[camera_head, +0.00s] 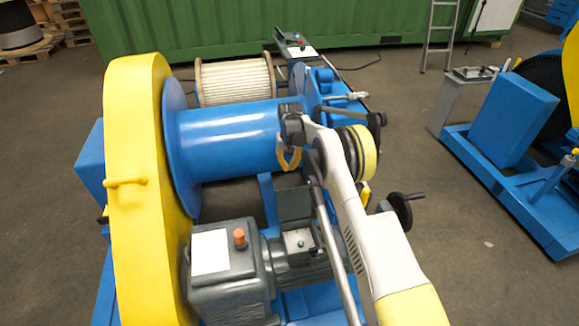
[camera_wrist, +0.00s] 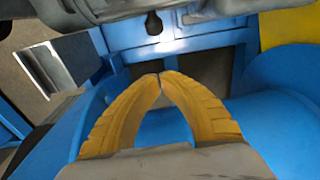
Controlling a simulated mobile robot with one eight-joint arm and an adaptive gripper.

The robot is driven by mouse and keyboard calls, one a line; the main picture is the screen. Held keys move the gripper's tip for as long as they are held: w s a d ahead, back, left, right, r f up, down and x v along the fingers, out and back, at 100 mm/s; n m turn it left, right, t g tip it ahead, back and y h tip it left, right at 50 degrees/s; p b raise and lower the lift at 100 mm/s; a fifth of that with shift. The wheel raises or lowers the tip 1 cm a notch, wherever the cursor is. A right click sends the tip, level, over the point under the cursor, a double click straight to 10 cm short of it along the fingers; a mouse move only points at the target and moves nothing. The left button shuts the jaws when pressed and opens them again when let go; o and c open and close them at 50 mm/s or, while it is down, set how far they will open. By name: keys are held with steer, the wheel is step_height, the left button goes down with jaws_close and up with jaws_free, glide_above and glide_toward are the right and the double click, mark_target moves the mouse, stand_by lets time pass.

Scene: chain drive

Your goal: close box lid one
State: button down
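My gripper (camera_head: 289,160) is in front of the big blue drum (camera_head: 235,135) of the winch, near the drum's right end. In the wrist view its yellow fingers (camera_wrist: 160,76) meet at the tips, with nothing visible between them. A grey box with a white label and a green button (camera_head: 299,241) sits low on the machine, below my gripper in the head view. Another grey box with a white label (camera_head: 298,50) stands at the back. I cannot tell which box is box one, nor how its lid stands.
A yellow guard (camera_head: 140,200) stands at the left. A grey motor housing (camera_head: 228,270) with an orange knob is at the front. A black handwheel (camera_head: 401,210) sticks out at the right. A second blue machine (camera_head: 510,120) stands further right, with open floor between.

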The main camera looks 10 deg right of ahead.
mark_target(293, 201)
step_height(293, 201, down, 6)
steer(key=f+b, duration=0.1)
steer(key=b, duration=0.1)
steer(key=s+r, duration=0.1)
steer(key=s+r+b, duration=0.1)
steer(key=s, duration=0.1)
steer(key=shift+s, duration=0.25)
steer(key=shift+r, duration=0.1)
